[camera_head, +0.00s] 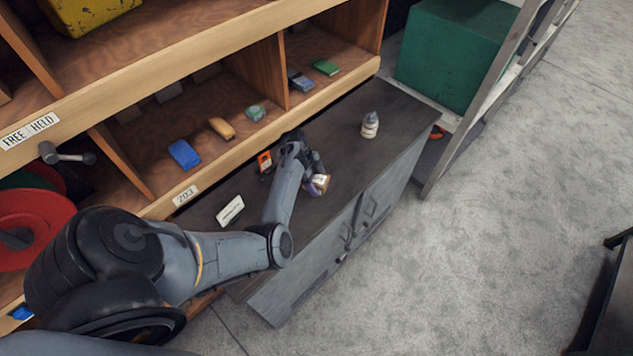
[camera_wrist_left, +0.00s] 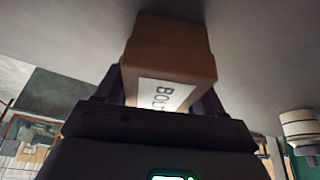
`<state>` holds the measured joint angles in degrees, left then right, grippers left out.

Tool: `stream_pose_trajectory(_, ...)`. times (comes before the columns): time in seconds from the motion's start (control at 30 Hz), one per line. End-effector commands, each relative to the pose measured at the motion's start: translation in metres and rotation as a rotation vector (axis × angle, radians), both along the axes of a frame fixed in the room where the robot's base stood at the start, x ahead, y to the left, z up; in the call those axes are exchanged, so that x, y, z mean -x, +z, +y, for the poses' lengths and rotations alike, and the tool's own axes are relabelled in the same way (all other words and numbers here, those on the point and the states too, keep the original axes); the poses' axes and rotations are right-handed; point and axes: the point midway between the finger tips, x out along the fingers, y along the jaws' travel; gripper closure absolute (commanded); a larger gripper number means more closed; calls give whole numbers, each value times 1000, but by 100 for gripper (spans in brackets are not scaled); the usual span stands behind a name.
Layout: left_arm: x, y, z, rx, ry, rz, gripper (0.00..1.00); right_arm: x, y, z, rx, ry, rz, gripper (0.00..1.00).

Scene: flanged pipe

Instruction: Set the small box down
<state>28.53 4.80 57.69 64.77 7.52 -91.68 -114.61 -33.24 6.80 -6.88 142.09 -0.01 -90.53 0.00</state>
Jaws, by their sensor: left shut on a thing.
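The small box (camera_head: 321,182) is brown with a white label. The left wrist view shows the same brown box (camera_wrist_left: 170,50), with part of the label's lettering readable. My left gripper (camera_head: 316,176) is shut on it, with a dark finger on each side of the box. The gripper and box are over the dark top of the grey cabinet (camera_head: 375,155), near its front edge. I cannot tell whether the box touches the cabinet top. My right gripper is not in view.
A grey and white bottle (camera_head: 370,125) stands on the cabinet top to the right. An orange item (camera_head: 264,161) and a white card (camera_head: 230,211) are on the left part. Wooden shelves (camera_head: 225,150) with small items rise behind. The top between box and bottle is clear.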

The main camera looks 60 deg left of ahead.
Motion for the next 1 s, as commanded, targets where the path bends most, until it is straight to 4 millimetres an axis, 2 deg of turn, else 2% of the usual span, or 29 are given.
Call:
stream_pose_trajectory(0.03, 1, -6, 0, -2, 2, 2, 74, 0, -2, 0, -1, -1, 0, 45)
stream_pose_trajectory(0.27, 3, -14, -1, -1, 2, 5, 74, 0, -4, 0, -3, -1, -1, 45)
stream_pose_trajectory(0.3, 4, -15, -1, 0, 1, 6, 30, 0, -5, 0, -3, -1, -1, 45)
stream_pose_trajectory(0.47, 5, -17, -2, 1, 1, 8, 7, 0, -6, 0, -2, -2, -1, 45)
stream_pose_trajectory(0.57, 5, -15, -2, 2, 2, 8, 7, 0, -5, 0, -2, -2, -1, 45)
stream_pose_trajectory(0.77, 6, 2, 1, 0, 4, 6, 6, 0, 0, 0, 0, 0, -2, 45)
stream_pose_trajectory(1.0, 14, 48, 16, -4, 4, 2, 6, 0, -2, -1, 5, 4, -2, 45)
